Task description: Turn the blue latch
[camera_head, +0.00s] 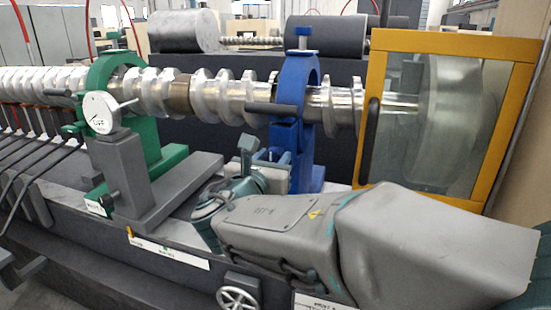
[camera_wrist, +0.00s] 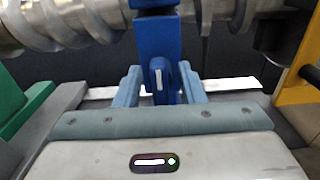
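A blue ring clamp (camera_head: 310,75) stands on a blue post around the metal screw shaft. A dark bar (camera_head: 272,109) sticks out from its left side in the head view. In the wrist view, a rounded blue latch (camera_wrist: 160,80) sits on the front of the blue post (camera_wrist: 157,40). My gripper (camera_wrist: 160,85) is open, its two blue-grey fingers apart to the left and right of the latch. No contact with the latch is visible. In the head view my gripper (camera_head: 262,158) is low in front of the blue post, and its fingertips are partly hard to make out.
A green clamp (camera_head: 150,130) with a round dial gauge (camera_head: 100,113) stands to the left. A yellow-framed clear guard (camera_head: 374,100) stands close on the right. The screw shaft (camera_head: 225,95) runs across above my gripper. A handwheel (camera_head: 238,299) sits at the lower front.

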